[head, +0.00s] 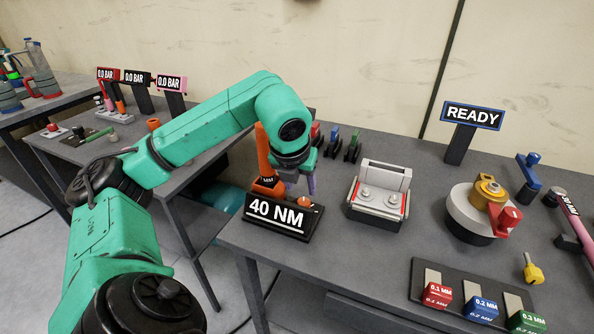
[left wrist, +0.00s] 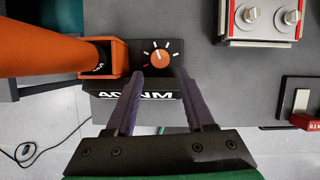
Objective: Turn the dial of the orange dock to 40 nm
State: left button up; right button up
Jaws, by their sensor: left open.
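The orange dock (head: 267,185) stands at the left front of the near table, with an orange tool upright in it. Its black sign (head: 277,216) reads 40 NM. The orange dial (head: 304,202) sits at the right end of the dock's base, and in the left wrist view the dial (left wrist: 160,58) has white tick marks around it and a white pointer line. My left gripper (left wrist: 158,80) is open, its two purple fingers pointing toward the dial, one to each side of it in that view. Whether the fingers touch it cannot be told. My right gripper is not in view.
A grey fixture with red sides (head: 378,193) stands right of the dock. A round clamp unit (head: 480,212), a READY sign (head: 472,116) and gauge blocks on a black tray (head: 420,290) are further right. Several coloured tools (head: 335,140) stand behind. The table's front edge is close to the dock.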

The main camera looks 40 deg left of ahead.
pick_arm(q)
jog(key=p+v, duration=0.1)
jog(key=v, duration=0.6)
